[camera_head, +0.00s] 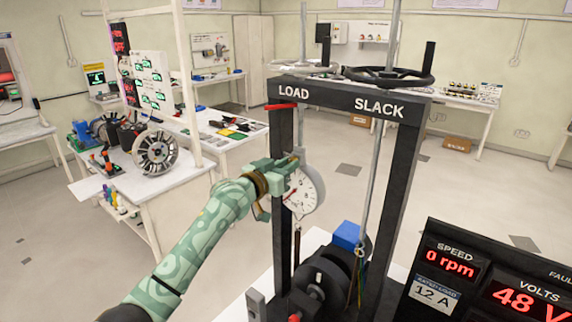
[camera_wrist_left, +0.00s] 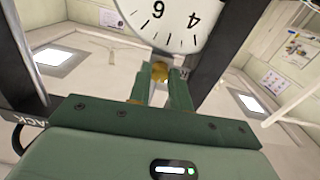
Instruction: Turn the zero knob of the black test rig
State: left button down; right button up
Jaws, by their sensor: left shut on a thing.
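The black test rig (camera_head: 395,160) stands in the middle of the head view, with LOAD and SLACK on its top beam. A round white dial gauge (camera_head: 305,190) with a red needle hangs inside its frame. The dial also shows upside down in the left wrist view (camera_wrist_left: 165,20). My green left gripper (camera_head: 292,163) reaches the dial's edge from the left. In the left wrist view, its fingers (camera_wrist_left: 160,82) are shut on a small brass zero knob (camera_wrist_left: 160,70) at the dial's rim. The knob is mostly hidden in the head view. My right gripper is not in view.
A black handwheel (camera_head: 390,77) sits on top of the rig. A black display panel (camera_head: 490,275) reads 0 rpm and 48 V at the lower right. A workbench (camera_head: 190,150) with a metal wheel stands at the left. Open floor lies between.

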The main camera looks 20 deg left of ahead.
pick_arm(q)
jog(key=c, duration=1.3)
grip_release()
jog(key=shift+s, duration=0.1)
jog(key=b+v, duration=0.1)
jog(key=v, duration=1.5)
jog(key=shift+s+a, duration=0.1)
jog(key=shift+r, duration=0.1)
